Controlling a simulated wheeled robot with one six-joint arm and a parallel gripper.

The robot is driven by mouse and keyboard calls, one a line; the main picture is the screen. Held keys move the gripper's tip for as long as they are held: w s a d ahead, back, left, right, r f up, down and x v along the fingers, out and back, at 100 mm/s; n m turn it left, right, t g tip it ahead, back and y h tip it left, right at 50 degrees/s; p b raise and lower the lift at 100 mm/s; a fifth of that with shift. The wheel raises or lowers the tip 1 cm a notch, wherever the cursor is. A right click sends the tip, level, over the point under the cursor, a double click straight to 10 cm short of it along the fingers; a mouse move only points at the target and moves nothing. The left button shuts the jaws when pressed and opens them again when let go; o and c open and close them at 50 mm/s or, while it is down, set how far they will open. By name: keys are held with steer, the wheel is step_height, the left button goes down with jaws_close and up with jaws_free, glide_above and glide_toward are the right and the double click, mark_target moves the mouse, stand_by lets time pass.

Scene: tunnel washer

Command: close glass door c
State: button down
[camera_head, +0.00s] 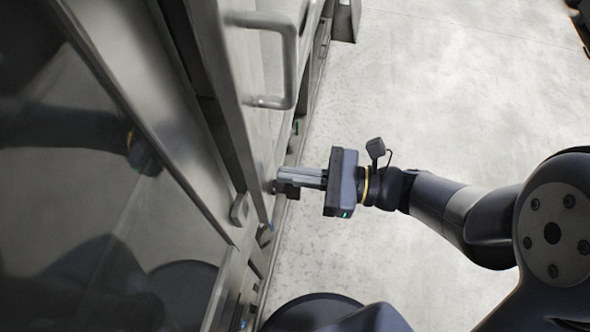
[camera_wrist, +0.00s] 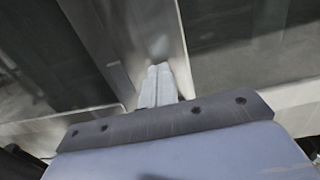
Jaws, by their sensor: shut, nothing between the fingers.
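A dark glass door in a metal frame (camera_head: 165,115) fills the left of the head view, with a reflection of my arm in it. I cannot tell from the frames which door is labelled c. My gripper (camera_head: 283,180) is shut and empty, pointing left at the metal edge of the machine front. In the wrist view my gripper (camera_wrist: 158,72) has its fingertips together at a metal upright (camera_wrist: 135,40) between two dark glass panes (camera_wrist: 240,40). The fingertips look very close to the metal; I cannot tell whether they touch.
A large D-shaped handle (camera_head: 290,65) sticks out above my gripper in the head view. A smaller handle (camera_head: 240,209) sits below left of it. The grey floor (camera_head: 450,80) to the right is clear.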

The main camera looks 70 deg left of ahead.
mark_target(270, 170)
steer(key=x, duration=0.5)
steer(key=shift+s+a, duration=0.1)
steer(key=shift+s, duration=0.05)
steer(key=shift+s+a, duration=0.15)
steer(key=shift+s, duration=0.2)
steer(key=shift+r, duration=0.3)
steer(key=shift+a+r, duration=0.1)
steer(key=shift+w+d+f, duration=0.25)
steer(key=shift+w+d, duration=0.1)
steer(key=shift+w, duration=0.35)
steer(key=b+v, duration=0.2)
steer(key=v, duration=1.1)
steer(key=shift+d+f+b, duration=0.15)
steer(key=shift+d+b, duration=0.2)
steer(key=shift+d, duration=0.05)
steer(key=shift+s, duration=0.15)
